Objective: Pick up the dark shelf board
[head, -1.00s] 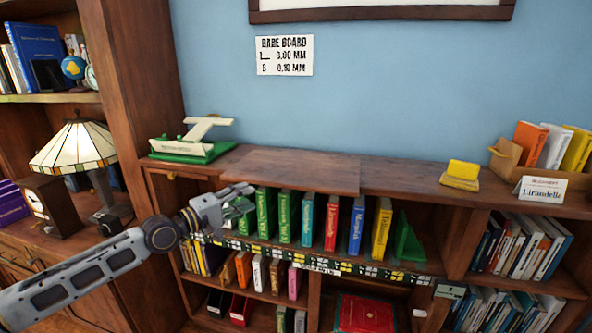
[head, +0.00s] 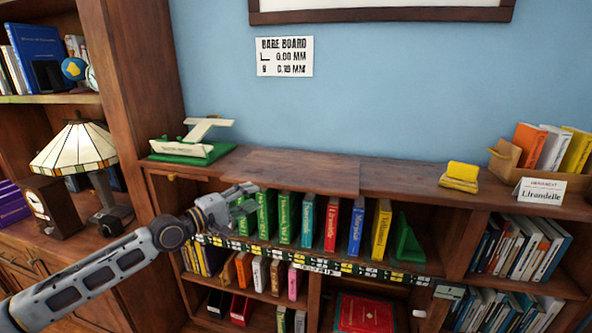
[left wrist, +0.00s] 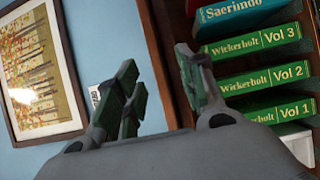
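The dark shelf board (head: 290,170) is a brown wooden plank lying flat on top of the low bookcase, its front edge facing me. My left gripper (head: 250,197) is at the left part of that front edge, in front of the green books. In the left wrist view, the gripper (left wrist: 160,88) is open, with its green-padded fingers apart and nothing held. A dark brown wooden strip (left wrist: 168,50) shows between the fingers there, with wall on one side and books on the other. I cannot tell whether a finger touches the board. My right gripper is not in view.
Green Wickerholt volumes (head: 265,213) and other upright books stand below the board, with a green bookend (head: 408,240). A yellow block (head: 460,176) and a name card (head: 541,190) stand to the right.

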